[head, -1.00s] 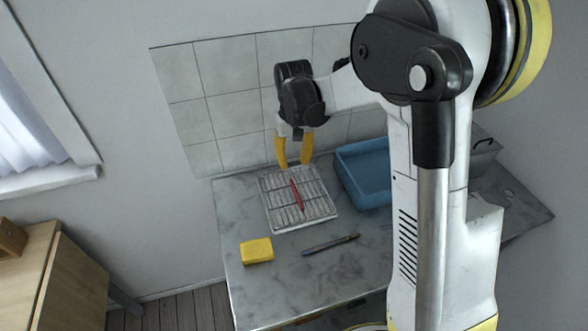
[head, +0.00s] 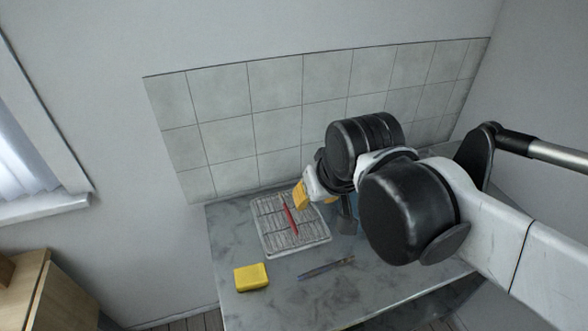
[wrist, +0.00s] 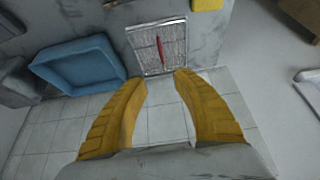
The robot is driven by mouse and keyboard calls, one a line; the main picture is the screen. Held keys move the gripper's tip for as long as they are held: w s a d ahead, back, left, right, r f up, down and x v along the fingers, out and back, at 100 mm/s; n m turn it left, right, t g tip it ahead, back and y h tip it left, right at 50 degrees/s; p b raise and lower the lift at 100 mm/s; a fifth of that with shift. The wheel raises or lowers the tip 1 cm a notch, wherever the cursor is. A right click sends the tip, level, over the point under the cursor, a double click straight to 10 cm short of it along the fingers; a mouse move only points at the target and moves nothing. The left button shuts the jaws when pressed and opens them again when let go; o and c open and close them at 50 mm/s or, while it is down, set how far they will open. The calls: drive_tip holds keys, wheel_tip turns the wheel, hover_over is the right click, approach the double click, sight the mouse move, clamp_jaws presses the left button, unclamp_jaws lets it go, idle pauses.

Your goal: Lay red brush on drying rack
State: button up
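The red brush (head: 289,218) lies on the drying rack (head: 268,242), a white tray with a grey wire grid on the counter. In the wrist view the red brush (wrist: 160,48) lies lengthwise on the rack (wrist: 143,63), with nothing holding it. My gripper (wrist: 161,80) is open, its two yellow fingers spread wide and empty. In the head view my gripper (head: 302,196) is beside the rack's right side, partly hidden by my arm; the brush is clear of it.
A yellow sponge (head: 251,277) and a blue-handled brush (head: 326,268) lie on the counter in front of the rack. A blue basin (wrist: 82,66) is beside the rack, mostly hidden by my arm in the head view. A tiled wall (head: 279,121) stands behind.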

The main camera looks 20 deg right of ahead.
drive_tip(key=s, duration=0.1)
drive_tip(key=s+f+t, duration=0.1)
drive_tip(key=s, duration=0.1)
drive_tip(key=shift+s, duration=0.3)
